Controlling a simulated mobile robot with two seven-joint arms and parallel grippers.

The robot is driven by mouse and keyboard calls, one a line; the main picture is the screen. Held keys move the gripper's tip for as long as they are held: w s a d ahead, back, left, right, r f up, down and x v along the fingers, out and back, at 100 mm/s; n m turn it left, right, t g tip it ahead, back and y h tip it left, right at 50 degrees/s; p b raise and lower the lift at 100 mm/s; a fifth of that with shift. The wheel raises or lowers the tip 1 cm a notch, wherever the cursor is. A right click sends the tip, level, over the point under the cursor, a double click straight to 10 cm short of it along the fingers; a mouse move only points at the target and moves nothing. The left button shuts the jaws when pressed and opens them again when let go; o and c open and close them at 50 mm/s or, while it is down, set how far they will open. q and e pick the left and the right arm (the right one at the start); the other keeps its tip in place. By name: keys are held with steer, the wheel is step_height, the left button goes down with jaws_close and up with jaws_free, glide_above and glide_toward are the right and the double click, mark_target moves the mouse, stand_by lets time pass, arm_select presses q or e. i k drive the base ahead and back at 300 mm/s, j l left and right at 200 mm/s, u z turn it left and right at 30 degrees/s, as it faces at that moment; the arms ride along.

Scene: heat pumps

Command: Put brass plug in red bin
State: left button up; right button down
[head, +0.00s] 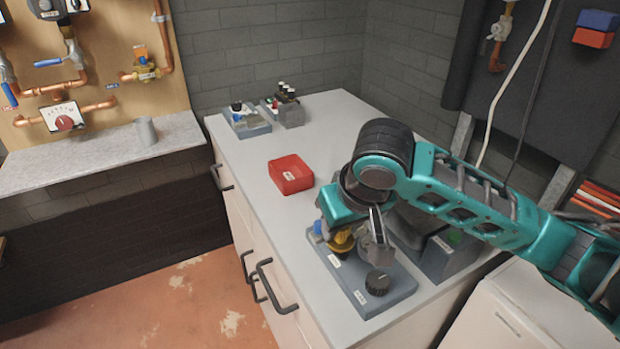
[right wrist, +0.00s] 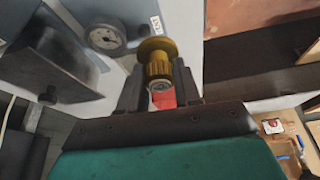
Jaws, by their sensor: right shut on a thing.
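The brass plug (right wrist: 157,62) is a yellow, ribbed piece with a wide flange. In the right wrist view it sits between the two fingers of my right gripper (right wrist: 160,88), which is shut on it. In the head view the plug (head: 343,242) shows partly, below my teal wrist and over the grey base plate (head: 368,300). I cannot tell whether it touches the plate. My left gripper is not in view.
Two small grey fixtures (head: 247,120) stand at the back of the counter (head: 245,165). The counter around the bin is clear.

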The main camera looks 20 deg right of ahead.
mark_target(291, 174)
steer(key=j+z, duration=0.15)
steer(key=j, duration=0.35)
steer(key=i+j+z, duration=0.1)
steer(key=j, duration=0.25)
steer(key=i+j+z, duration=0.15)
steer(key=j, duration=0.25)
steer(key=i+j+z, duration=0.15)
steer(key=i, duration=0.25)
steer(key=i+j+z, duration=0.2)
steer(key=i, duration=0.25)
steer(key=l, duration=0.1)
